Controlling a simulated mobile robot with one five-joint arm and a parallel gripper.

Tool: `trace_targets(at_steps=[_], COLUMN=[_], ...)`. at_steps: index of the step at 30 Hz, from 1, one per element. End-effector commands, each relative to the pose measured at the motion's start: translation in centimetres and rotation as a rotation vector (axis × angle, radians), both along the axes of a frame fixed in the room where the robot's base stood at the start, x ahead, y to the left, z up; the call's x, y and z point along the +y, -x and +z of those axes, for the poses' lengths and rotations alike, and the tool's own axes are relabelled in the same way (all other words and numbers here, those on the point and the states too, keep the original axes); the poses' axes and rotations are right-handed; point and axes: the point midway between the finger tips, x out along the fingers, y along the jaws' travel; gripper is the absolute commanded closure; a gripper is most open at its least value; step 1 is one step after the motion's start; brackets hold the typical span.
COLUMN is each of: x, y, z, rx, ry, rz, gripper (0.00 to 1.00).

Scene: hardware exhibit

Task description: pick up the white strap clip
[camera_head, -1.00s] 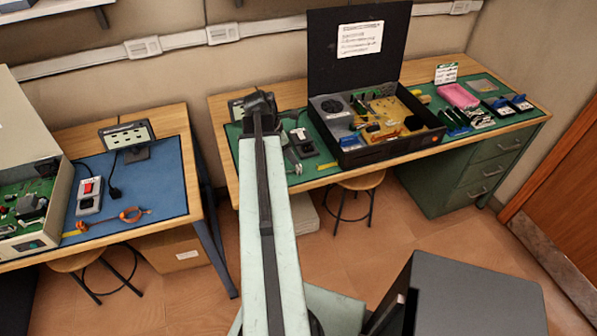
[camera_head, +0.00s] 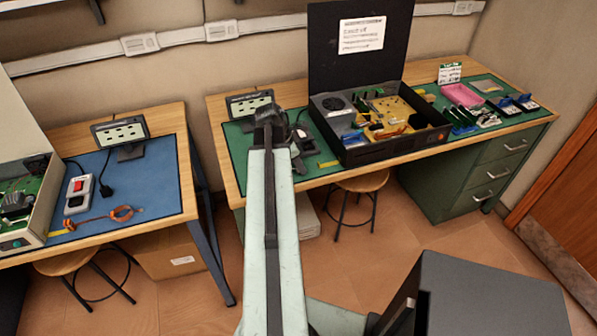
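I cannot make out a white strap clip for certain in this view. An orange coiled strap (camera_head: 122,213) lies on the blue mat of the left bench, and no white clip shows clearly on it. My gripper (camera_head: 268,112) is at the far end of my raised pale arm, in front of the green mat's left end on the right bench. It is dark and small, seen from behind. Its fingers cannot be told apart, and whether it holds anything cannot be seen. My arm hides part of the bench behind it.
The left bench holds a power strip (camera_head: 77,195), a labelled stand (camera_head: 121,134) and an open cream case (camera_head: 22,165). The right bench holds an open black case (camera_head: 390,147) and a pink tray (camera_head: 461,95). Stools stand below. Floor shows between the benches.

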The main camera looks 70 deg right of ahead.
Motion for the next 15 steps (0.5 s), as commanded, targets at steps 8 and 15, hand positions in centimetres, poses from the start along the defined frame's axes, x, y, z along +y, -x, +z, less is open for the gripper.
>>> trace_targets(at_steps=[8, 15], x=[0.00, -0.01], y=[0.02, 0.04], z=[0.02, 0.91], rx=[0.000, 0.000], ry=[0.000, 0.000], rz=[-0.001, -0.001], gripper=[1.00, 1.00])
